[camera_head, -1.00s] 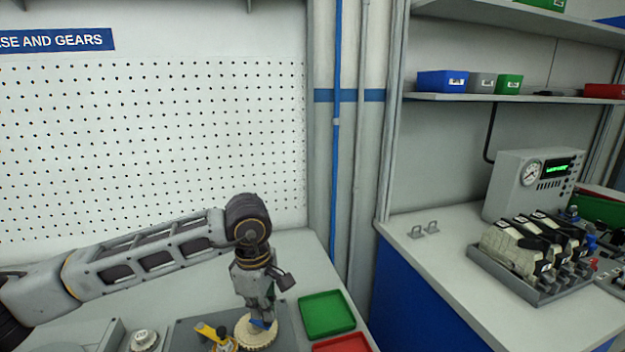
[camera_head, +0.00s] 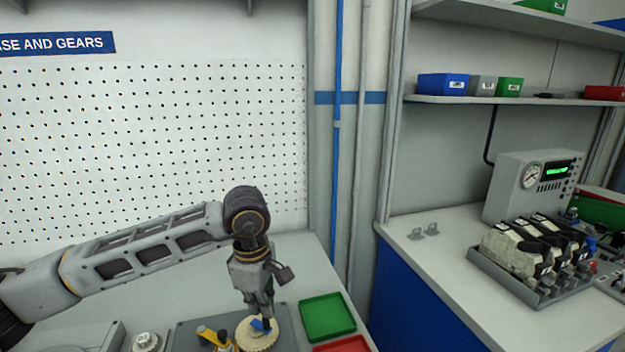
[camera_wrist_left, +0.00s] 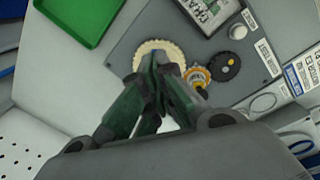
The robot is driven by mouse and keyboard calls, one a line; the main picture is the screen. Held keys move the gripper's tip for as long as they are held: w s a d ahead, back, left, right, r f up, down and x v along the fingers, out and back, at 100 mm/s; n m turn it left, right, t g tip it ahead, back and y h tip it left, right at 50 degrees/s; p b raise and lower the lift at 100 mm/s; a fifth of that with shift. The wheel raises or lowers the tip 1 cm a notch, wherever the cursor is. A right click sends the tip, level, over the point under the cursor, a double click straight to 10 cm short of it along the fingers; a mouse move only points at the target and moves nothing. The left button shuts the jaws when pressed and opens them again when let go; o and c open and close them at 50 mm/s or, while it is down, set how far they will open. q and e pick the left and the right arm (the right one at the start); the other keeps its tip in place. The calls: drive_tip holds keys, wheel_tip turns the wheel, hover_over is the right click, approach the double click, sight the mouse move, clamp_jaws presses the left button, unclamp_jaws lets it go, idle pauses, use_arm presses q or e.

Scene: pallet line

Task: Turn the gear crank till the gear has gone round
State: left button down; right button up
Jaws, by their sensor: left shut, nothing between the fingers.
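A cream toothed gear (camera_head: 257,337) lies on a dark grey plate at the bottom of the head view, and it also shows in the left wrist view (camera_wrist_left: 150,46). A small blue piece (camera_head: 259,326) sits on top of it; I cannot tell whether it is the crank. My left gripper (camera_head: 267,316) points down over the gear, its fingers shut with nothing between them. In the left wrist view its fingertips (camera_wrist_left: 160,60) overlap the gear's near edge and hide part of it; contact is unclear. An orange-yellow gear (camera_wrist_left: 196,77) and a black round part (camera_wrist_left: 226,66) stand beside it.
A green tray (camera_head: 327,316) and a red tray (camera_head: 345,345) lie right of the plate. A yellow lever-like part (camera_head: 208,334) stands left of the gear. A white pegboard wall (camera_head: 150,140) rises behind. A separate bench (camera_head: 450,270) stands at the right.

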use_arm(q)
drive_tip(key=shift+r+p, duration=0.65)
drive_tip(key=shift+r, duration=1.15)
wheel_tip(320, 180, up, 9)
drive_tip(key=p, duration=0.9)
drive_tip(key=shift+r+p, duration=0.55)
drive_tip(key=shift+f, duration=0.1)
